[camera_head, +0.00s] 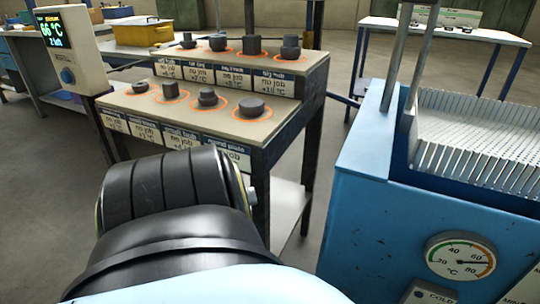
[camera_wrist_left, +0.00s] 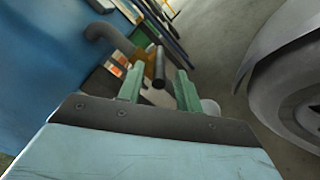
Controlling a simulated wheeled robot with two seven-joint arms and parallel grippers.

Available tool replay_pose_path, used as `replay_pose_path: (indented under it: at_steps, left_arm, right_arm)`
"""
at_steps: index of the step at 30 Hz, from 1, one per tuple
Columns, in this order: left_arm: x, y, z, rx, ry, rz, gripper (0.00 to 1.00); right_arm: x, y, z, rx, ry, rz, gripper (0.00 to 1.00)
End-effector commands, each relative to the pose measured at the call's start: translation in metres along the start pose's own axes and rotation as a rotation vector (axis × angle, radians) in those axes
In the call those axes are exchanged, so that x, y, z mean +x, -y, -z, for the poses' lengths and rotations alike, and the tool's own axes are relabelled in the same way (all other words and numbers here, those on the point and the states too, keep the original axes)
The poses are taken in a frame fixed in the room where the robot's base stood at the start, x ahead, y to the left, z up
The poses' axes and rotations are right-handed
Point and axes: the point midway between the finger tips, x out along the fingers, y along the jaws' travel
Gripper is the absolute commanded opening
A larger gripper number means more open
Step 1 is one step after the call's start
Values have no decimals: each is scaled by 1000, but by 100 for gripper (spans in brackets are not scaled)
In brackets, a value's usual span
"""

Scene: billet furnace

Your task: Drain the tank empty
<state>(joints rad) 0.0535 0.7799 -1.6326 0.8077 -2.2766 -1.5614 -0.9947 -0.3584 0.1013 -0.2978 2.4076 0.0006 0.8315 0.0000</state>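The blue tank (camera_head: 400,225) stands at the right in the head view. Its front carries a round °C dial (camera_head: 460,255) with the needle toward the high end. In the left wrist view, the tank's blue wall (camera_wrist_left: 45,70) fills the left side. A grey bent pipe (camera_wrist_left: 108,38) and a brass-coloured valve (camera_wrist_left: 149,66) with a dark rod-like handle (camera_wrist_left: 159,68) show ahead of my left gripper (camera_wrist_left: 160,84). Its green fingers are apart, with the handle seen between them; whether they touch it I cannot tell. The water is not visible. My right gripper is in neither view.
A stepped stand (camera_head: 215,120) with labelled dark sample pieces is at the centre. A display post (camera_head: 70,50) stands left of it. A rear table (camera_head: 440,28) and a yellow box (camera_head: 143,32) are behind. A perforated metal basket (camera_head: 480,130) sits on the tank.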

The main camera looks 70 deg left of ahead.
Motion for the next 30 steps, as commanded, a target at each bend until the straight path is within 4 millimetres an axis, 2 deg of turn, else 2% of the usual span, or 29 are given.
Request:
replay_pose_path:
  at_steps: [4,10,21,30]
  left_arm:
    - [-37,2,0,0,-2,5,35]
    - [-68,1,-1,0,-1,4,35]
    - [-90,1,0,-1,-1,1,35]
    - [-94,0,-2,-1,1,1,35]
  right_arm:
    - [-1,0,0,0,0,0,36]
    - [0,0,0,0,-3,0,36]
    - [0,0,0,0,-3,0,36]
    - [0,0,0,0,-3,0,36]
